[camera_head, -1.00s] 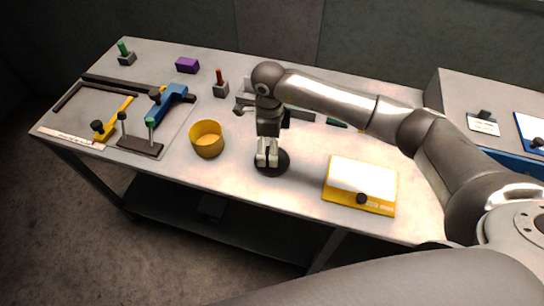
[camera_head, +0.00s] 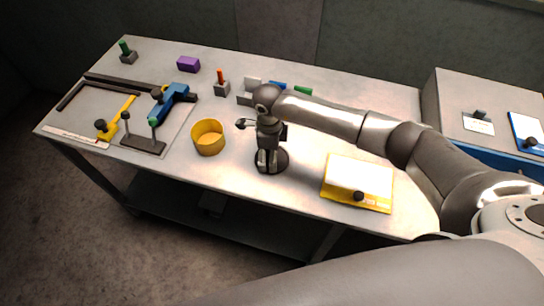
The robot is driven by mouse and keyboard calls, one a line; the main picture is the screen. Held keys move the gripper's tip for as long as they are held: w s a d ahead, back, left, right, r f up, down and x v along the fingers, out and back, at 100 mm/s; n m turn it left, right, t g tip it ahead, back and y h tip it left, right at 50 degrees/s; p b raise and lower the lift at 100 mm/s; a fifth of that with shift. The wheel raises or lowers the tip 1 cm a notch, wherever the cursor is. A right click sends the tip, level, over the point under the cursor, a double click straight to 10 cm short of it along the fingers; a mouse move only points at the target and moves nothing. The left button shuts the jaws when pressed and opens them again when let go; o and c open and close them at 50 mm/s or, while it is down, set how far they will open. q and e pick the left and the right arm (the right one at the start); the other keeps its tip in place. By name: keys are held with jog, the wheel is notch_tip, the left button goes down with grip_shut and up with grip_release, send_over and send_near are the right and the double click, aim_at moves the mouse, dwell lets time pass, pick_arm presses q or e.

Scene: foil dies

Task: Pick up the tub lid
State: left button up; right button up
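The tub lid looks like a dark round disc (camera_head: 283,161) lying on the table, to the right of the yellow tub (camera_head: 208,138). The tub stands upright with its top open. My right gripper (camera_head: 267,167) points down over the disc. My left gripper is not in view.
A yellow-edged white box or board (camera_head: 357,180) with a dark knob lies right of the disc. A blue clamp-like tool (camera_head: 172,101), an orange-handled piece (camera_head: 221,83) and a purple block (camera_head: 188,64) are farther left and back. The table's front edge is close.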

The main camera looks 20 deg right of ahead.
jog(key=shift+s, duration=0.2)
jog(key=c, duration=0.5)
jog(key=shift+c, duration=0.3)
jog(key=shift+d+f, duration=0.1)
jog(key=shift+f, duration=0.05)
